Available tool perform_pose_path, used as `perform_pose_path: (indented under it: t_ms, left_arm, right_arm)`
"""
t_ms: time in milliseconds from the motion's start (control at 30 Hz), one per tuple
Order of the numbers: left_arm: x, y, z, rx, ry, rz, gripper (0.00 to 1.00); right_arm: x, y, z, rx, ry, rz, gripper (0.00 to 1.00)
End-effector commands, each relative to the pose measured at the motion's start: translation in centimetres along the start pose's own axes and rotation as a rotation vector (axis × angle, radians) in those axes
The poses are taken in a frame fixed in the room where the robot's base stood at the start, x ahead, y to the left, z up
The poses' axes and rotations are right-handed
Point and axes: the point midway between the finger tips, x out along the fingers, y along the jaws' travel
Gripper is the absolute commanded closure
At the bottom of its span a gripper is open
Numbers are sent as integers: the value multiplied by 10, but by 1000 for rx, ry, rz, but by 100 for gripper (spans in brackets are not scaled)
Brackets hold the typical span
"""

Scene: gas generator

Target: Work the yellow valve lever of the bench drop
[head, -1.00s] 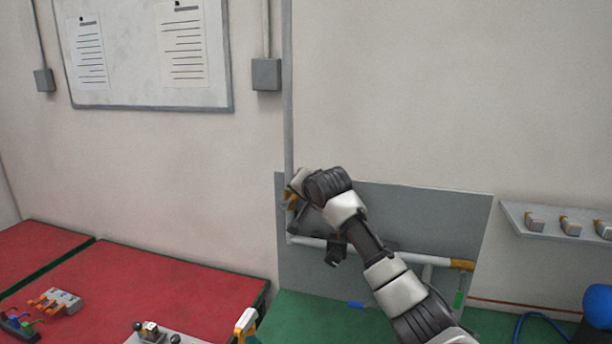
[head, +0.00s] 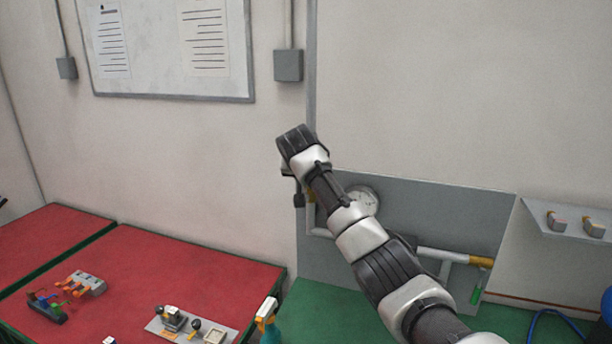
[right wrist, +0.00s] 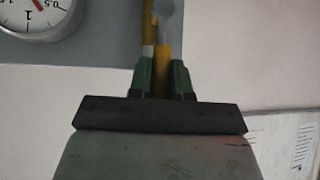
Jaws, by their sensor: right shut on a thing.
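The yellow valve lever (right wrist: 161,70) shows in the right wrist view between the green fingers of my right gripper (right wrist: 163,78), which is shut on it. A yellow pipe part and a blurred, pale round end are just above the fingertips there. In the head view, my right arm reaches up to the left part of the grey wall panel, and its wrist hides the lever and most of the gripper. The pressure gauge (head: 362,201) sits beside my forearm; part of it also shows at upper left in the right wrist view (right wrist: 32,12). My left gripper is not in view.
A grey pipe (head: 440,254) runs along the panel (head: 480,215) to a yellow fitting and a green handle (head: 477,290). A spray bottle (head: 267,312) stands near the red table's (head: 190,275) right edge. A shelf (head: 570,235) is on the right.

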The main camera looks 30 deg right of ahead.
Motion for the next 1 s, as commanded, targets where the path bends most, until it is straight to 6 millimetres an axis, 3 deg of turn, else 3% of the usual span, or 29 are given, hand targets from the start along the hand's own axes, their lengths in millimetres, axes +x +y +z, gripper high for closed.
perform_pose_path:
  t_ms: [600, 633, 767, 1000]
  left_arm:
    - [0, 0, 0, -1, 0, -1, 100]
    - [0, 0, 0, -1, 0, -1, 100]
    - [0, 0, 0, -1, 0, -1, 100]
    - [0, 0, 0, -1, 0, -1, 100]
  right_arm:
    - [1, 0, 1, -31, -9, 29, 100]
    - [1, 0, 1, -31, -8, 29, 77]
    - [1, -1, 1, -30, -8, 27, 57]
    - [1, -1, 0, -27, -7, 26, 56]
